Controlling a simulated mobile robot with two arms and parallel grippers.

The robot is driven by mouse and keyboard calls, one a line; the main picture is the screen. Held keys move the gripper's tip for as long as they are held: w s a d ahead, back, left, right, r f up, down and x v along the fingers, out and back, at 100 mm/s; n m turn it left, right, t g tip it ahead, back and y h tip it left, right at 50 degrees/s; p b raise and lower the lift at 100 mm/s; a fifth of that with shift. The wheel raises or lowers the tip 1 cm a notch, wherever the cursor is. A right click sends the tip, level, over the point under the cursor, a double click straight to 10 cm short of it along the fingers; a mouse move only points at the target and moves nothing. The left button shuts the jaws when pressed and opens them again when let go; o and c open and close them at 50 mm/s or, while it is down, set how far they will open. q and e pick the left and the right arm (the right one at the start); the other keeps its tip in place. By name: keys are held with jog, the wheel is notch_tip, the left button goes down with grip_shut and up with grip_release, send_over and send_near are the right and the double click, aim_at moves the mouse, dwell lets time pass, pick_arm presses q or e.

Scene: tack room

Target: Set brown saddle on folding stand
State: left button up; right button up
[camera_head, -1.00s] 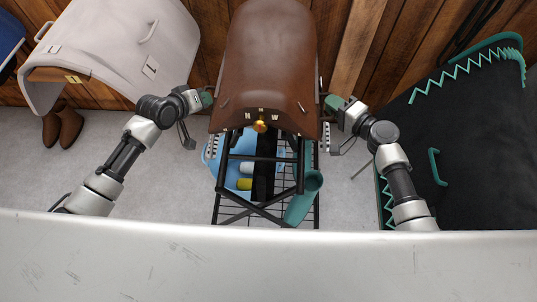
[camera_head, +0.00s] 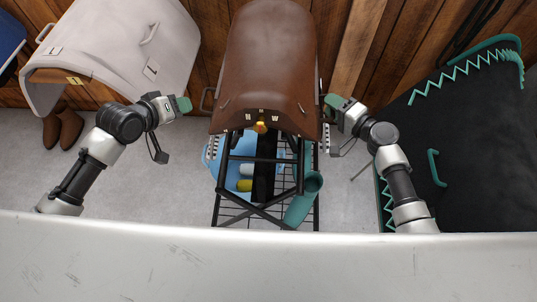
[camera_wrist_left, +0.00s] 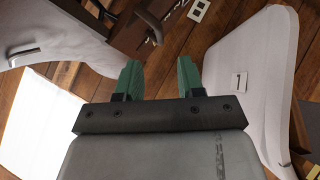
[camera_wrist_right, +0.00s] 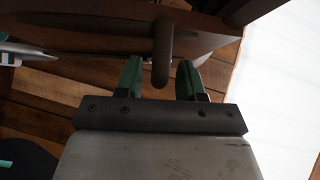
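The brown saddle (camera_head: 268,60) sits over the black folding stand (camera_head: 236,158) in the middle of the head view. Its body hides the stand's top, so I cannot see the contact between them. My left gripper (camera_head: 186,104) is open and empty, left of the saddle and apart from it. In the left wrist view its fingers (camera_wrist_left: 158,80) are spread, with a saddle handle (camera_wrist_left: 150,26) beyond them. My right gripper (camera_head: 330,102) is at the saddle's right side. In the right wrist view its fingers (camera_wrist_right: 160,80) are spread on either side of a brown handle (camera_wrist_right: 162,50), with gaps showing.
A pale saddle-shaped piece (camera_head: 120,45) stands at the left, above brown boots (camera_head: 62,127). A blue tub (camera_head: 214,150) and a teal roll (camera_head: 304,200) are at the stand's base. A black-topped piece with teal trim (camera_head: 470,150) is at the right. A pale surface (camera_head: 268,265) spans the front.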

jog(key=shift+s+d, duration=0.1)
pick_arm(q)
jog(key=v, duration=0.2)
jog(key=shift+s+a+r, duration=0.15)
jog(key=shift+s+r, duration=0.05)
jog(key=shift+s, duration=0.05)
pick_arm(e)
jog(key=v, duration=1.1)
jog(key=shift+s+d, duration=0.25)
